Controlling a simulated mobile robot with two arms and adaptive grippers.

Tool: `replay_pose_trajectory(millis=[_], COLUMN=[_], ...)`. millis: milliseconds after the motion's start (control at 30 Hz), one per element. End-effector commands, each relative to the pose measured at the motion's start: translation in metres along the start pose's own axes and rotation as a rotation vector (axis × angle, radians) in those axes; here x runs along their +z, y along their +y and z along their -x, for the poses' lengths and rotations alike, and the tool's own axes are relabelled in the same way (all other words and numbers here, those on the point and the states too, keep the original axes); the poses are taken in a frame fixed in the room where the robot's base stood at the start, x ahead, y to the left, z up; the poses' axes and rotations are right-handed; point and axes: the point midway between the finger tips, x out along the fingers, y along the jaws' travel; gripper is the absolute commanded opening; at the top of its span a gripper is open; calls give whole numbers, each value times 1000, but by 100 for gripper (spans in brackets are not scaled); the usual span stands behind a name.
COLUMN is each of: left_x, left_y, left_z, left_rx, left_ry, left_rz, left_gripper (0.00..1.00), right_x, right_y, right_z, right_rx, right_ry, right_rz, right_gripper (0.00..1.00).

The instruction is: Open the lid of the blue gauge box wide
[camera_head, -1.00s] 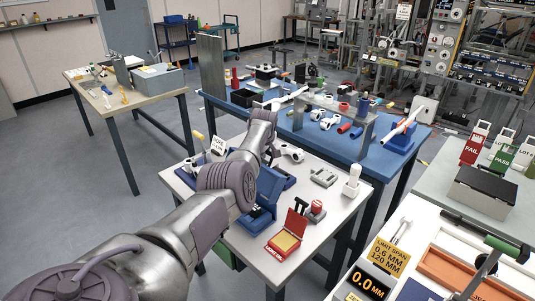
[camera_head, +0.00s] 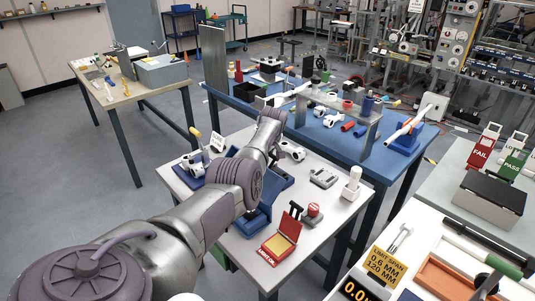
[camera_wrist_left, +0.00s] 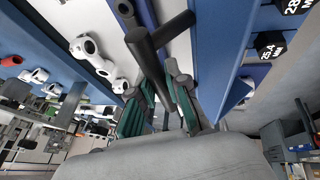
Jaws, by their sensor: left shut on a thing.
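The blue gauge box (camera_head: 257,219) stands on the white-topped table in the head view, mostly hidden behind my left arm. Only parts of its blue body show beside the arm, so how far its lid is open cannot be told there. My left gripper (camera_wrist_left: 160,112) shows in the left wrist view, its green-padded fingers shut around a dark bar-shaped handle (camera_wrist_left: 152,42). Blue panels lie beside the handle, and I cannot tell which is the lid. The fingertips are hidden in the head view. My right gripper is not in view.
An open red box (camera_head: 282,242) stands close in front of the blue box, with a red-topped stamp (camera_head: 313,212) beside it. A white cylinder (camera_head: 352,185) and a grey block (camera_head: 323,178) stand to the right. A blue table (camera_head: 400,160) is behind.

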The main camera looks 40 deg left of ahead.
Motion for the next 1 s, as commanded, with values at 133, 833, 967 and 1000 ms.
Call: replay_pose_trajectory(millis=[133,833,967,1000], left_x=[-1,0,0,0], left_y=[2,2,1,2], left_z=[1,10,23,29], left_rx=[6,3,5,6], left_ry=[2,3,1,2], left_rz=[1,1,1,0], left_gripper=[0,41,41,41], right_x=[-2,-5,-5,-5], right_y=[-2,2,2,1], right_z=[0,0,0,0], right_rx=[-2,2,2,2], right_ry=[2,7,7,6], right_rz=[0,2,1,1], right_gripper=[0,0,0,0])
